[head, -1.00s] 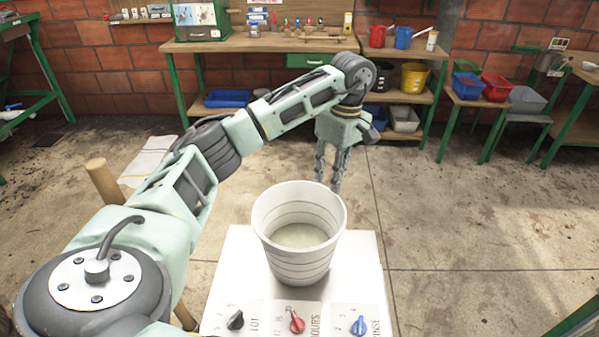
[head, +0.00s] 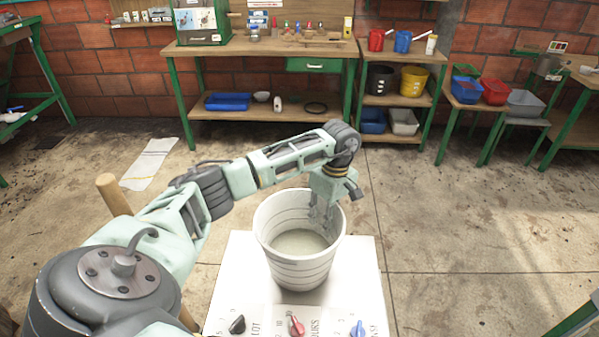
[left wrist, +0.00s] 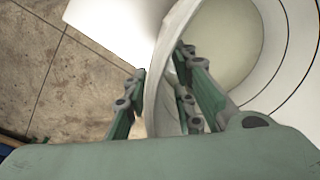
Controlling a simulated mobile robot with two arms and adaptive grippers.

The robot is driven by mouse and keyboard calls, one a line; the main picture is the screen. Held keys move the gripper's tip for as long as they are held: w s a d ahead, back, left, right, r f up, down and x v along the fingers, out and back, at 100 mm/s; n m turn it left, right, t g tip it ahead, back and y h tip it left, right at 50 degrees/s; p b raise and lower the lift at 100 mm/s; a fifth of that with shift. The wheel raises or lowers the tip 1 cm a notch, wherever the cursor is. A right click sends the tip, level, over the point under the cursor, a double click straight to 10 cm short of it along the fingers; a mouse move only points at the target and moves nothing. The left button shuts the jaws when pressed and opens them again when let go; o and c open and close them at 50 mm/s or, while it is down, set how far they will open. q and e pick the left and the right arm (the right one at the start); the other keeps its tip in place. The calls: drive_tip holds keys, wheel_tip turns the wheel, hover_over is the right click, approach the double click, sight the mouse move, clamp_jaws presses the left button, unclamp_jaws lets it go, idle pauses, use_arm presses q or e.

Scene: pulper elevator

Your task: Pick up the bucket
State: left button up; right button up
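A white bucket (head: 300,270) with ring lines stands upright on a white panel-topped stand (head: 232,275) in the head view. Its pale inside faces up. My left gripper (head: 322,212) is at the bucket's far right rim, pointing down. In the left wrist view the gripper (left wrist: 160,95) is open, with the rim of the bucket (left wrist: 235,40) between its fingers. One finger is outside the wall and the other is inside. Gaps show beside the wall, though contact at the inner finger is hard to judge. My right gripper is not in view.
Black, red and blue knobs (head: 297,325) sit on the stand's front. A wooden post (head: 112,193) stands at the left. A workbench (head: 260,47) and shelves with a yellow bucket (head: 414,79) are at the back wall. The floor to the right is clear.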

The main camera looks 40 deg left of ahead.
use_arm(q)
drive_tip(key=shift+f, duration=0.25)
clamp_jaws()
drive_tip(key=shift+w+r, duration=0.1)
drive_tip(key=shift+r, duration=0.05)
idle(0.4)
